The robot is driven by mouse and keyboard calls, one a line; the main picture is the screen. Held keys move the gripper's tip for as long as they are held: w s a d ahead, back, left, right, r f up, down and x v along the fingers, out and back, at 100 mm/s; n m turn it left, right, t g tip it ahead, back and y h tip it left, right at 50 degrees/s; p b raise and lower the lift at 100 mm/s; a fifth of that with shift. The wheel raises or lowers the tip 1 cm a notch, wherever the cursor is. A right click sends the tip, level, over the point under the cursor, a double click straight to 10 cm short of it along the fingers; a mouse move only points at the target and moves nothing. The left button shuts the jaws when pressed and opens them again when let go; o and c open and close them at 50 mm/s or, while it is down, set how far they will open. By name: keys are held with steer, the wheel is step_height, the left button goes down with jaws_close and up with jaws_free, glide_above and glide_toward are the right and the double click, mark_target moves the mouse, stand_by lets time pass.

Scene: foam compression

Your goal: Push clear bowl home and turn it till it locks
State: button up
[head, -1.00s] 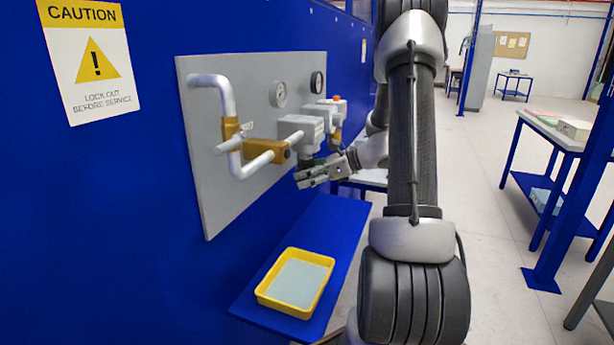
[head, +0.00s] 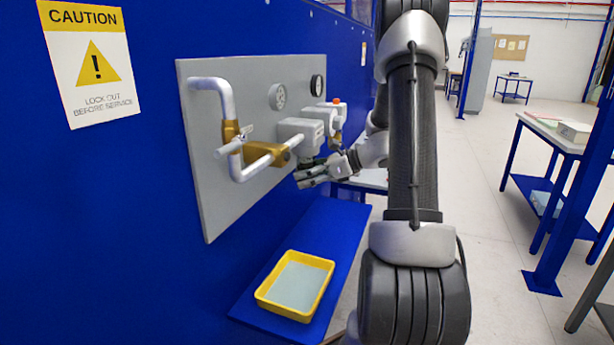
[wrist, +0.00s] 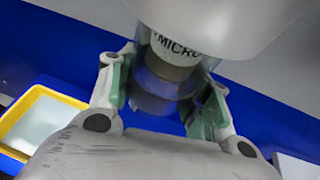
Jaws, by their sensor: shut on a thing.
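The clear bowl (wrist: 155,104) shows in the wrist view as a dark, see-through cup under a grey filter head (wrist: 215,22). A pale element marked "MICRO" (wrist: 176,45) shows inside its upper part. My gripper (wrist: 168,112) is shut on the bowl, with one green-padded finger on each side. In the head view my gripper (head: 312,176) is just below the grey filter head (head: 300,136) on the panel. The bowl is mostly hidden there. I cannot tell whether the bowl is fully seated or locked.
A grey panel (head: 215,190) carries white pipes, a brass valve (head: 262,153) and two round gauges. A yellow tray (head: 262,296) sits on the blue shelf (head: 340,240) below. A second unit with a red knob (head: 336,101) stands close behind the filter head.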

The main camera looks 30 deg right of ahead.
steer(key=shift+r, duration=0.3)
stand_by(0.5)
steer(key=n+g+y, duration=0.2)
steer(key=shift+w+f+n+g, duration=0.1)
steer(key=shift+w+n+g, duration=0.05)
steer(key=shift+n+g, duration=0.2)
steer(key=n+g+y, duration=0.1)
steer(key=n+g, duration=0.2)
steer(key=g, duration=0.1)
steer(key=shift+n+y, duration=0.3)
steer(key=shift+n, duration=0.05)
steer(key=shift+c, duration=0.6)
steer(key=shift+n+g, duration=0.6)
steer(key=shift+g, duration=0.05)
steer(key=o, duration=1.5)
steer(key=shift+o, duration=0.2)
steer(key=shift+d, duration=0.1)
